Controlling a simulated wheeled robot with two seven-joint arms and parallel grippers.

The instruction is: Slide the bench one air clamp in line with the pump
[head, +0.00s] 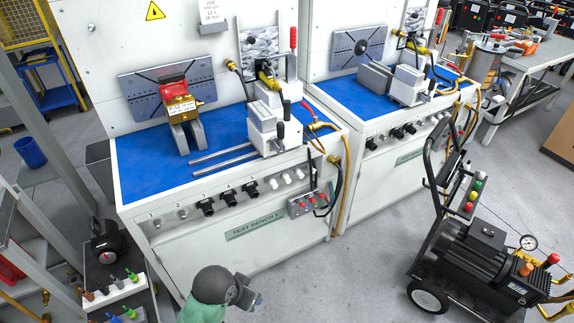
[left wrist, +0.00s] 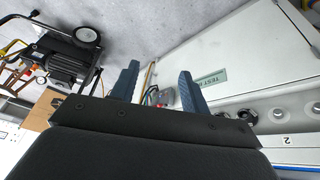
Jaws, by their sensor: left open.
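On the near bench, a brass-coloured pump with a red top (head: 178,105) sits on grey blocks in front of a slotted plate. The air clamp, a pale grey block unit (head: 263,125), stands to its right by two parallel metal rails (head: 225,160); it looks offset towards the front from the pump. My left gripper (head: 252,298) is low in front of the bench, well short of the clamp. The left wrist view shows its two blue-grey fingers (left wrist: 158,85) apart with nothing between them. My right gripper is not in view.
The bench front (head: 245,235) carries knobs, a red-button box (head: 308,203) and hoses. A second bench (head: 375,85) with a similar clamp stands to the right. A black pressure-washer cart (head: 480,255) is at right. A bottle rack (head: 115,290) is at lower left. Floor between is clear.

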